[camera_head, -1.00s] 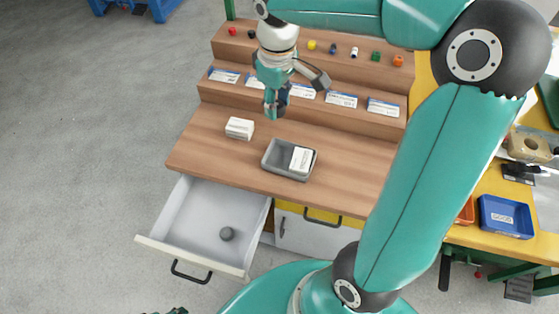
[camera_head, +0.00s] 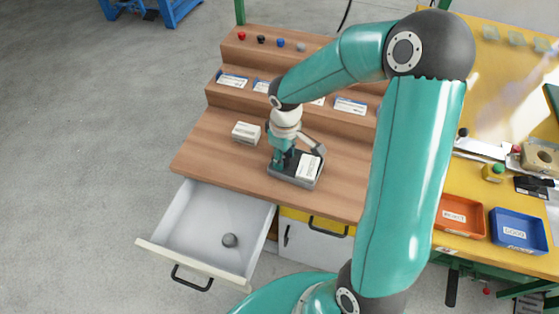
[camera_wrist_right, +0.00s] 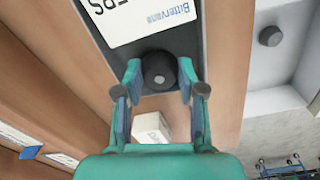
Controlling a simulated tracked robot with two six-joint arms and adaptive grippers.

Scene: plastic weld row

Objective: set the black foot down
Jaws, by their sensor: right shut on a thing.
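My right gripper (camera_head: 284,165) points down at the grey tray (camera_head: 291,181) on the wooden bench. In the right wrist view its fingers (camera_wrist_right: 160,80) are shut on the black foot (camera_wrist_right: 159,68), a small round dark piece. The foot is over the end of the tray beside a white printed box (camera_wrist_right: 137,17); I cannot tell whether it touches the tray floor. In the head view the foot is hidden by the gripper. The white box (camera_head: 309,166) lies in the tray's right part. My left gripper is not in view.
Another white box (camera_head: 246,132) stands on the bench left of the tray. An open drawer (camera_head: 192,220) below holds a grey round piece (camera_head: 230,240). Stepped shelves with labels and small coloured pieces rise behind. An orange tray (camera_head: 460,214) and blue tray (camera_head: 517,230) stand at right.

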